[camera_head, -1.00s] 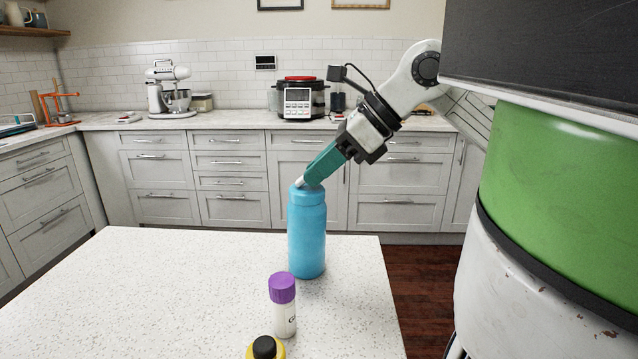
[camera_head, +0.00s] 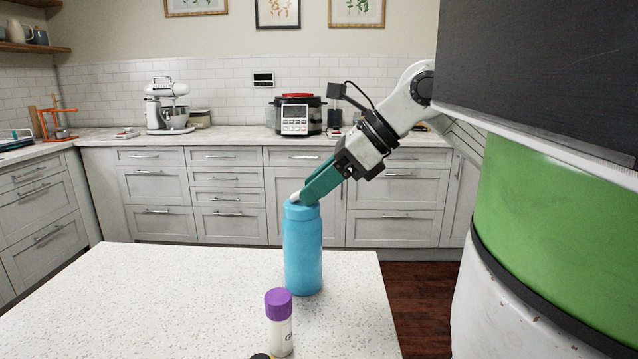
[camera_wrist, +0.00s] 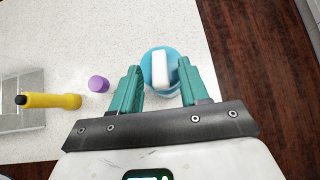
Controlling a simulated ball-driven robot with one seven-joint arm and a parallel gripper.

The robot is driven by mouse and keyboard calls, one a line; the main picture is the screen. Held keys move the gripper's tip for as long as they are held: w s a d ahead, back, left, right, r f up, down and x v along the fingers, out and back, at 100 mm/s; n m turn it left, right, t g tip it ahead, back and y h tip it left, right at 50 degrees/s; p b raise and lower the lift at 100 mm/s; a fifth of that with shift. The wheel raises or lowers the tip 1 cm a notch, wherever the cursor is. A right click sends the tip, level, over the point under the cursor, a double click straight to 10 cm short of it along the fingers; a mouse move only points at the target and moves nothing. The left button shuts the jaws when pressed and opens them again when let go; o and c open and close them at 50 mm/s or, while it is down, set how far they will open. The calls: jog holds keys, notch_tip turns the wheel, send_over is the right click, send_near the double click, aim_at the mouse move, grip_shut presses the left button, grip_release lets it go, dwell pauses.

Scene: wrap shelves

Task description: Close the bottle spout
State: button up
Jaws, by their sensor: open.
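A blue bottle (camera_head: 303,250) stands upright on the white speckled table, near its right end. In the wrist view its blue top (camera_wrist: 150,58) shows from above, with a white spout (camera_wrist: 160,69) lying across it. My gripper (camera_head: 302,200) reaches down from the upper right, its teal fingertips at the bottle's top. In the wrist view my gripper (camera_wrist: 158,78) is open, one finger left of the spout and the other at its right, close beside it. I cannot tell whether the right finger touches the spout. The head view shows only a little of the spout beside the fingertips.
A white container with a purple lid (camera_head: 279,322) stands in front of the bottle. The table's (camera_head: 120,300) left part is clear. Dark floor lies beyond its right edge.

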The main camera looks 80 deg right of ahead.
jog(key=shift+r, duration=0.1)
jog(key=v, duration=1)
jog(key=shift+s+r+p, duration=0.25)
jog(key=shift+p, duration=0.05)
